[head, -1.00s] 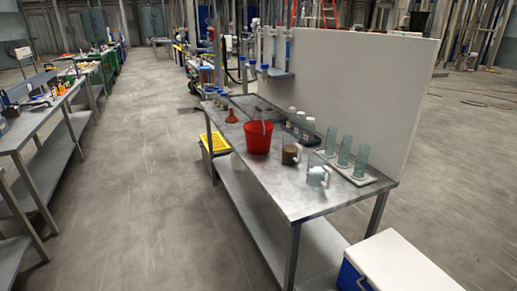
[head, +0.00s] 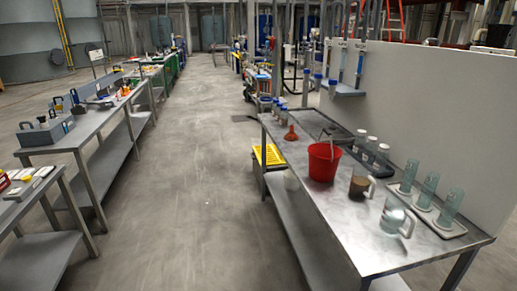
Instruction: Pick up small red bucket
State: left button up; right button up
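A small red bucket (head: 322,163) stands upright on the grey metal table (head: 345,220) at the right of the head view. A thin grey handle or rod shows above its rim; I cannot tell which. A jug with brown contents (head: 359,187) stands just right of the bucket, and a clear jug (head: 394,217) stands nearer the front. A small red-orange funnel-shaped item (head: 291,133) stands behind it to the left. Neither of my grippers is in view.
A white panel (head: 440,105) rises along the table's far side. Glass cylinders (head: 427,189) on white trays and white-capped bottles (head: 371,150) stand near it. A yellow crate (head: 269,155) sits beside the table. Workbenches (head: 75,138) line the left. The central aisle floor (head: 195,190) is clear.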

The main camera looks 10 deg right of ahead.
aim_at(324, 158)
jog(key=u, duration=0.35)
jog(key=i, duration=2.05)
jog(key=z, duration=1.15)
jog(key=i, duration=1.4)
jog(key=z, duration=1.2)
